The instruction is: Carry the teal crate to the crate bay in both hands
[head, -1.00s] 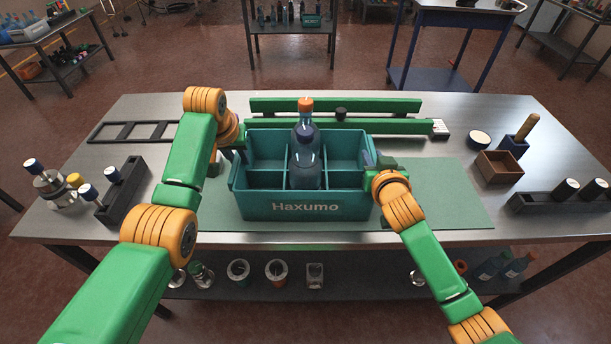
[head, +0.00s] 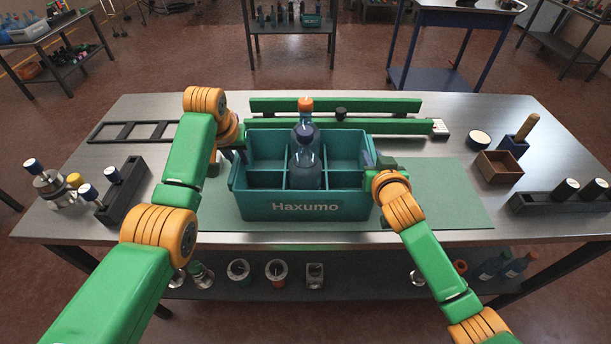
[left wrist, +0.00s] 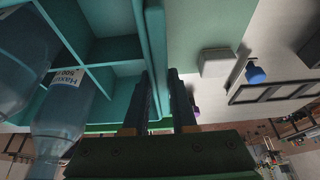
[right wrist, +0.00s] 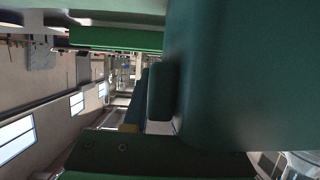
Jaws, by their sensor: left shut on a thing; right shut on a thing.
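The teal crate (head: 305,207), marked Haxumo, stands at the middle of the table, over the green mat, with several compartments. Bottles (head: 306,165) stand in its middle column; two show in the left wrist view (left wrist: 65,110). My left gripper (head: 232,155) is shut on the crate's left wall, and the left wrist view shows the wall (left wrist: 155,60) between its fingers. My right gripper (head: 376,168) is shut on the crate's right side. In the right wrist view the crate (right wrist: 230,70) fills much of the picture and hides most of the grip. I cannot tell whether the crate's base touches the mat.
Green rails (head: 335,105) lie behind the crate, with a black frame (head: 130,131) at left. A dark rack (head: 123,190) stands on the left. A brown box (head: 498,167) and another dark rack (head: 560,200) are on the right. The green mat (head: 450,195) is bare right of the crate.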

